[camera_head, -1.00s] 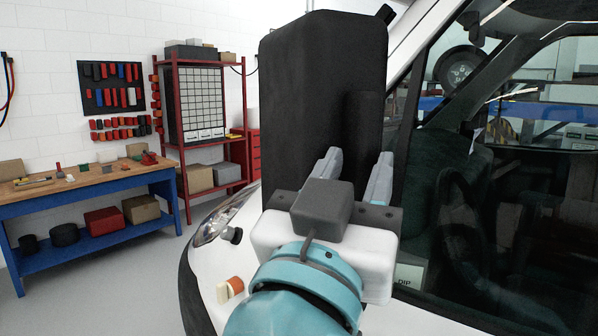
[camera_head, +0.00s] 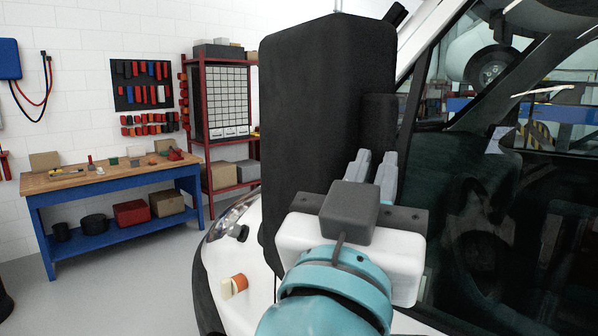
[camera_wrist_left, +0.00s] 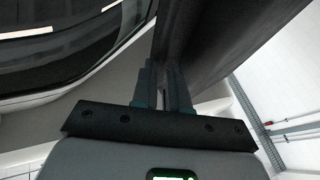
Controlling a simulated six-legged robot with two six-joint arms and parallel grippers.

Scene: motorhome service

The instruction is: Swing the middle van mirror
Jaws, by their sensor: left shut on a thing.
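The van mirror (camera_head: 315,110) is a tall, dark grey, rounded housing beside the van's front side window in the head view. My left gripper (camera_head: 375,162) is in front of its lower right part, with the two grey-blue fingers close together. In the left wrist view, the fingers (camera_wrist_left: 161,72) are shut on the dark mirror's edge (camera_wrist_left: 215,35). The exact contact is partly hidden by the fingers and the wrist. My right gripper shows in neither view.
The white van body (camera_head: 262,275) lies behind and below the mirror, with the dark side window (camera_head: 470,220) on the right. A blue workbench (camera_head: 115,190) and a red shelf (camera_head: 205,150) stand by the left wall. The floor between bench and van is clear.

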